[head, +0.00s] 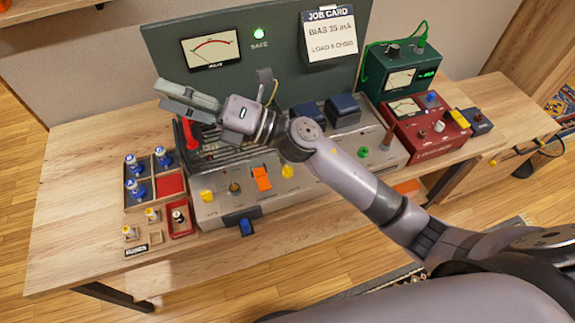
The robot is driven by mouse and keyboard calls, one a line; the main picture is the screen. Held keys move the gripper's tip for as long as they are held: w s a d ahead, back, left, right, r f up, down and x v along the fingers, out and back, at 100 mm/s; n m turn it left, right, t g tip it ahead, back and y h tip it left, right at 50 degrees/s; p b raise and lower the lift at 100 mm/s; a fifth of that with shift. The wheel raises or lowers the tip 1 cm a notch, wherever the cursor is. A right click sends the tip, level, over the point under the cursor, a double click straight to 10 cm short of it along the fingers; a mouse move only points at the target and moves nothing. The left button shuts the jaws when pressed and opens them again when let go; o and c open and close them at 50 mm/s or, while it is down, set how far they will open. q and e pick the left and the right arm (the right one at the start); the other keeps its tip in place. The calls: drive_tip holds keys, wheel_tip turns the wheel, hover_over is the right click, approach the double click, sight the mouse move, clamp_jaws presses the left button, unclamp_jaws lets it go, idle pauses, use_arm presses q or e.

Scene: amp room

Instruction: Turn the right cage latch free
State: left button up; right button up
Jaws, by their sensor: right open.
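My right gripper (165,95) is open and empty, its fingers pointing left above the dark slatted cage (215,153) on the grey amp chassis (215,207). A red lever-like part (191,134) shows at the cage's left end, just below the fingers; I cannot tell whether it is a latch. The right end of the cage is partly hidden behind my gripper and wrist, and I cannot make out a right latch there. A small grey upright piece with a yellow strand (265,76) shows behind my wrist. My left gripper is not in view.
Dark blue blocks (343,110), a green meter box (398,72) and a red meter box (425,128) stand at the right. A green panel (275,40) rises behind.

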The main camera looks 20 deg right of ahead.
drive_tip(key=s+a+f+n+g, duration=0.2)
drive_tip(key=s+a+n+g, duration=0.1)
drive_tip(key=n+g, duration=0.35)
drive_tip(key=n+g+h, duration=0.3)
drive_tip(key=n+h, duration=0.8)
drive_tip(key=h, duration=0.9)
hover_over(288, 168)
wheel_tip(288, 168, down, 13)
wheel_tip(288, 168, down, 17)
drive_tip(key=p, duration=0.4)
clamp_jaws()
